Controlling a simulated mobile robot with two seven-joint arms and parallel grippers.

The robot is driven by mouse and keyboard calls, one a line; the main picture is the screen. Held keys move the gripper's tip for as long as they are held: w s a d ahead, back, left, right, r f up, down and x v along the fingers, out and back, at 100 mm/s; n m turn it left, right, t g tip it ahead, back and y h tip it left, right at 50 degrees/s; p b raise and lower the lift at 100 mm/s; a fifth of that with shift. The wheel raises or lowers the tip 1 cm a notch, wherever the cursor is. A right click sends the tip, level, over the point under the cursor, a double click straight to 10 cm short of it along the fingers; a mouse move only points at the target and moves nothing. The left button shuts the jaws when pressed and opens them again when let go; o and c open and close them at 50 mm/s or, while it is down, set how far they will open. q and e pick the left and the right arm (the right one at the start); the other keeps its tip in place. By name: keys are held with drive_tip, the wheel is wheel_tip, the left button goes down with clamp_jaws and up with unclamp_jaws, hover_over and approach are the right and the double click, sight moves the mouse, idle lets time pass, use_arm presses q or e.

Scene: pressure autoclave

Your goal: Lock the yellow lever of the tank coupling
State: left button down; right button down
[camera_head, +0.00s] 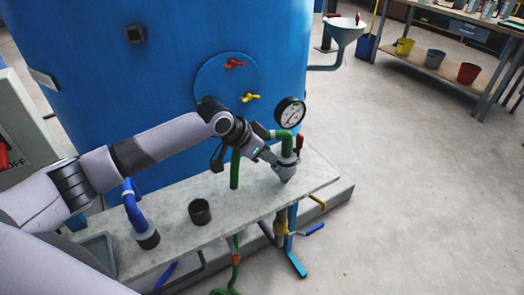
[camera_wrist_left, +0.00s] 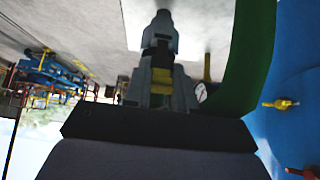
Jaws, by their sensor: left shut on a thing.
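My left gripper (camera_head: 272,157) reaches in from the left and is at the grey coupling (camera_head: 286,170) at the end of the green pipe (camera_head: 285,144). In the left wrist view its dark fingers are close together around a small yellow piece (camera_wrist_left: 160,76), which looks like the yellow lever of the coupling. In the head view the gripper hides this lever, so its angle cannot be told. My right gripper is not in view.
The blue tank (camera_head: 170,50) carries a red valve handle (camera_head: 234,63) and a yellow valve handle (camera_head: 250,97). A dark cup (camera_head: 200,212) stands on the grey ledge (camera_head: 250,205).

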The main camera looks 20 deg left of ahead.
use_arm(q)
drive_tip(key=shift+w+d+g+y, duration=0.2)
drive_tip(key=shift+g+y, duration=0.2)
drive_tip(key=shift+g, duration=0.2)
drive_tip(key=shift+f, duration=0.1)
drive_tip(key=c, duration=0.9)
unclamp_jaws()
drive_tip(key=shift+r, duration=0.2)
drive_tip(key=shift+s+a+r, duration=0.15)
drive_tip(key=shift+a+r, duration=0.05)
drive_tip(key=shift+r, duration=0.3)
drive_tip(key=shift+b+v, duration=0.3)
drive_tip(key=shift+v, duration=2.65)
drive_tip(key=shift+s, duration=0.1)
